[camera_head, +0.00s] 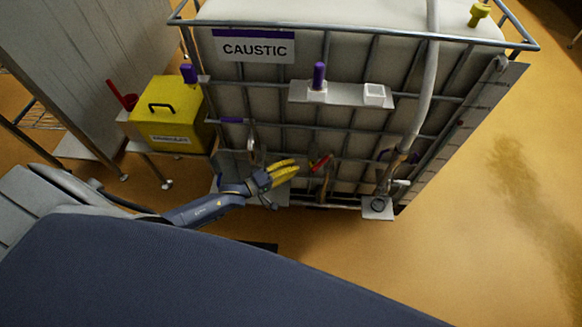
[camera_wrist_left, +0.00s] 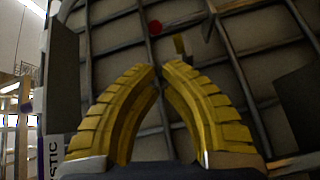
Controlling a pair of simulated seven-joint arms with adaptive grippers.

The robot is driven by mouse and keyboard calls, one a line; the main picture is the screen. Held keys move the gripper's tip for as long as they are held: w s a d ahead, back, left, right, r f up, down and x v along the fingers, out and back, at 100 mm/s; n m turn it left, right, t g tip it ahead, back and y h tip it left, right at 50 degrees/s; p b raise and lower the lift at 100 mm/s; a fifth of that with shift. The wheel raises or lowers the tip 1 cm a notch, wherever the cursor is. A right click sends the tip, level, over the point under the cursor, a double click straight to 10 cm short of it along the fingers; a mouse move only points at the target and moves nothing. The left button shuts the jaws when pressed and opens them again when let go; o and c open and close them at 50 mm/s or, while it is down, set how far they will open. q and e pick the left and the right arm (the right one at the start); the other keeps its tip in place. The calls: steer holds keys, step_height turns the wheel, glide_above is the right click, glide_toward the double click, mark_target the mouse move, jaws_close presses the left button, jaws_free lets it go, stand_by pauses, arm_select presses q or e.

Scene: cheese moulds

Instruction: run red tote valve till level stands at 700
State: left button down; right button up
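The caged white tote (camera_head: 345,115) labelled CAUSTIC fills the upper middle of the head view. A red valve handle (camera_head: 320,163) sits low on its front. A red round spot, perhaps part of this valve, shows in the left wrist view (camera_wrist_left: 155,28), beyond the fingertips. My left gripper (camera_head: 296,166) has yellow ribbed fingers and is just left of the handle, apparently apart from it. In the left wrist view its fingertips (camera_wrist_left: 161,66) nearly meet, with nothing between them. No level marking is readable. My right gripper is not in view.
A yellow box (camera_head: 168,112) with a black handle stands on a small stand at left, beside a red object (camera_head: 122,96). A pale hose (camera_head: 423,95) runs down the tote's right front to a low fitting (camera_head: 377,205). The orange floor (camera_head: 480,240) at right is clear.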

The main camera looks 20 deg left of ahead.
mark_target(309, 164)
arm_select(q)
steer(key=shift+x, duration=3.6)
steer(key=shift+d, duration=0.1)
